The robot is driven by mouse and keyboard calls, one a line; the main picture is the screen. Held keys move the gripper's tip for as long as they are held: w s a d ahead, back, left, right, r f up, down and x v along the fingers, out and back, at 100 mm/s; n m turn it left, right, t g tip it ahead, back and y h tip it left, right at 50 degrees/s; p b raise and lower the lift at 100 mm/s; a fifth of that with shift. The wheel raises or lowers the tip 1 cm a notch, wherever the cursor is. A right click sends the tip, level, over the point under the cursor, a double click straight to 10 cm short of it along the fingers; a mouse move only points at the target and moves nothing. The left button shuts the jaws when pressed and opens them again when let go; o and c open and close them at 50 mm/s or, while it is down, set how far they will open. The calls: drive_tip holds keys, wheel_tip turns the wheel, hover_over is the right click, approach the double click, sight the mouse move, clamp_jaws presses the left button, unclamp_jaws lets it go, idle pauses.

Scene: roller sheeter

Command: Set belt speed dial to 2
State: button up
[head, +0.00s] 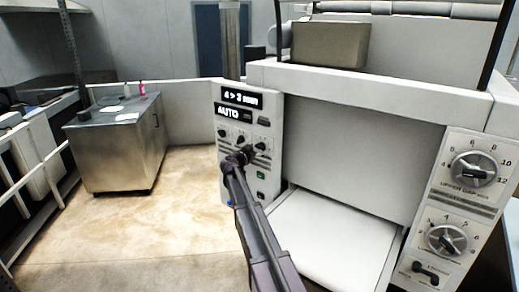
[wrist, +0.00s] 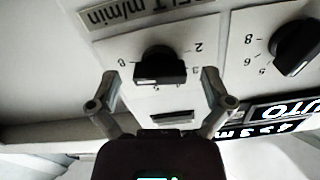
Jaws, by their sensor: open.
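The belt dial (wrist: 160,66) is a black knob on a pale plate with numbers around it, below a "BELT m/min" label (wrist: 118,14) that shows upside down in the wrist view. I cannot tell for sure which number it points to. My gripper (wrist: 160,76) is open, with one finger to each side of the dial and nothing held. I cannot tell whether the fingers touch it. In the head view my gripper (head: 240,156) is at the small knobs on the left control panel (head: 221,160) and partly covers them.
A second black dial (wrist: 295,46) is close beside the belt dial. Lit displays (head: 240,98) sit above the knobs. Larger gap dials (head: 474,169) are on the right panel. A white belt bed (head: 330,235) lies between the panels. A metal cabinet (head: 115,150) stands at left.

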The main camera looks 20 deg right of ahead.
drive_tip(key=shift+w+d, duration=0.2)
drive_tip(key=shift+d, duration=0.15)
drive_tip(key=c, duration=1.1)
drive_tip(key=shift+c, duration=0.2)
